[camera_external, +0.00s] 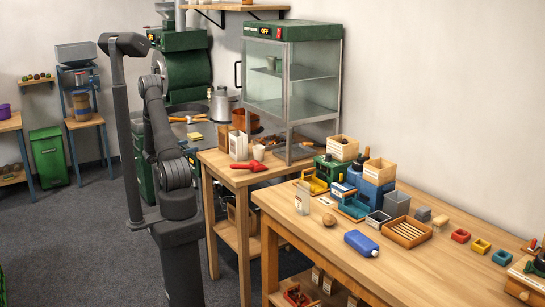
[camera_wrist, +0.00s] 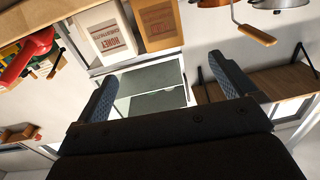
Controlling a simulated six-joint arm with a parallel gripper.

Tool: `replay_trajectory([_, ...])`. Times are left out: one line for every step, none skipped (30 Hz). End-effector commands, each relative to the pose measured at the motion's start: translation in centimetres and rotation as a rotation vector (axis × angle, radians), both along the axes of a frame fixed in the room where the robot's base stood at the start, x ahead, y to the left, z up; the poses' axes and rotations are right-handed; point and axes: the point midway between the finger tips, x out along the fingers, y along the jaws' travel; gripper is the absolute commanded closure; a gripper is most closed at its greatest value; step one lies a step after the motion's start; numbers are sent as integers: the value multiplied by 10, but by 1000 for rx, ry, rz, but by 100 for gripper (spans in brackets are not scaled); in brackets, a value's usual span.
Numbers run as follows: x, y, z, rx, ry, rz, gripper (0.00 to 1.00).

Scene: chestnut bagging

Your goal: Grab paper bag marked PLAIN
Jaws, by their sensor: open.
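My gripper (camera_wrist: 166,92) is open and empty in the wrist view, with its two padded fingers wide apart. I cannot make it out in the external view. No label reading PLAIN is legible. In the wrist view, a white container (camera_wrist: 108,38) and a tan container (camera_wrist: 160,22) with reddish print stand beyond the fingers, apart from them; the tan one's print looks like HONEY.
The front table (camera_external: 320,232) holds a blue bottle (camera_external: 361,243), a slatted wooden tray (camera_external: 407,232) and several small bins. Its near left part is fairly clear.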

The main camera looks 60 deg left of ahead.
Motion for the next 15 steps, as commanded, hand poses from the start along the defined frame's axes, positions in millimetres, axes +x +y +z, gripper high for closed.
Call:
replay_trajectory([0, 0, 0, 0, 0, 0, 0])
replay_trajectory([0, 0, 0, 0, 0, 0, 0])
replay_trajectory([0, 0, 0, 0, 0, 0, 4])
replay_trajectory([0, 0, 0, 0, 0, 0, 10])
replay_trajectory([0, 0, 0, 0, 0, 0, 15])
replay_trajectory([0, 0, 0, 0, 0, 0, 15])
replay_trajectory([0, 0, 0, 0, 0, 0, 15])
replay_trajectory([0, 0, 0, 0, 0, 0, 15])
replay_trajectory([0, 0, 0, 0, 0, 0, 15])
replay_trajectory([0, 0, 0, 0, 0, 0, 15])
replay_trajectory([0, 0, 0, 0, 0, 0, 15])
replay_trajectory([0, 0, 0, 0, 0, 0, 15])
replay_trajectory([0, 0, 1, 1, 0, 0, 15])
replay_trajectory([0, 0, 3, 1, 0, 0, 15])
replay_trajectory([0, 0, 7, 3, 0, 0, 15])
